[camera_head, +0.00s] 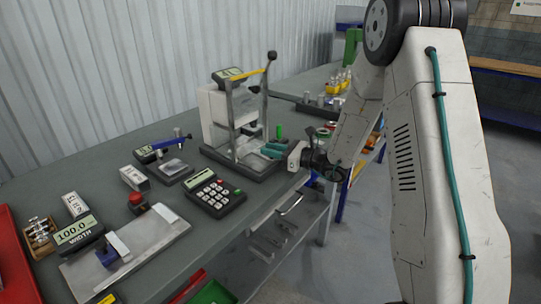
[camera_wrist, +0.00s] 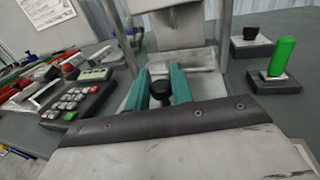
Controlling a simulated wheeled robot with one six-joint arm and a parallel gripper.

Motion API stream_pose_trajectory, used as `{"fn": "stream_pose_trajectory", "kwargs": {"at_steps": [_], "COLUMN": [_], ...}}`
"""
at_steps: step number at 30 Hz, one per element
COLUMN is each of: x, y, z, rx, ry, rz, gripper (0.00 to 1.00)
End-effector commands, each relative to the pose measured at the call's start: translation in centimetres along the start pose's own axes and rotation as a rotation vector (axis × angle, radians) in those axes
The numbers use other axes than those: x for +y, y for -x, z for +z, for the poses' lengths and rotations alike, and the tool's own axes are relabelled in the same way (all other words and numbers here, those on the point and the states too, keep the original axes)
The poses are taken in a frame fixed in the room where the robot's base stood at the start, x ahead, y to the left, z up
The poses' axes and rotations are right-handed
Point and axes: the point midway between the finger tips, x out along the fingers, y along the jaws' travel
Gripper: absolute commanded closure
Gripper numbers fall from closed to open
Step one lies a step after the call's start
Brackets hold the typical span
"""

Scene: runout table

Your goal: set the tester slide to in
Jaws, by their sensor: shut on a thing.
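My gripper (camera_head: 272,150) reaches in from the right, low at the tester's front. In the wrist view my gripper (camera_wrist: 161,84) has its teal fingers on either side of a black knob (camera_wrist: 159,90), shut on it. The knob appears to belong to the tester slide, whose body is mostly hidden by the fingers. I cannot tell the slide's position.
A keypad (camera_head: 215,193) lies left of the tester. A green post (camera_wrist: 284,56) and a black button stand close by at right in the wrist view. A width gauge (camera_head: 77,232), a red button (camera_head: 135,198) and a red tray (camera_head: 12,262) are further left.

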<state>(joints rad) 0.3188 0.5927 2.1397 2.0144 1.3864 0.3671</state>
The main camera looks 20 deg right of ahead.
Motion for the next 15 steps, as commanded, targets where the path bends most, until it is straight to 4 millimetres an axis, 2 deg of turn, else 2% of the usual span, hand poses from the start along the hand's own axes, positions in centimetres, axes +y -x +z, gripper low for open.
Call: {"fn": "stream_pose_trajectory", "kwargs": {"at_steps": [5,14,15], "x": [-0.3,-0.3,-0.3], "y": [-1.5,-1.6,-1.6], "z": [0.0,0.0,0.0], "rx": [0.000,0.000,0.000], "ry": [0.000,-0.001,-0.001], "rz": [-0.001,-0.001,-0.001], "gripper": [1.00,1.00,0.72]}}
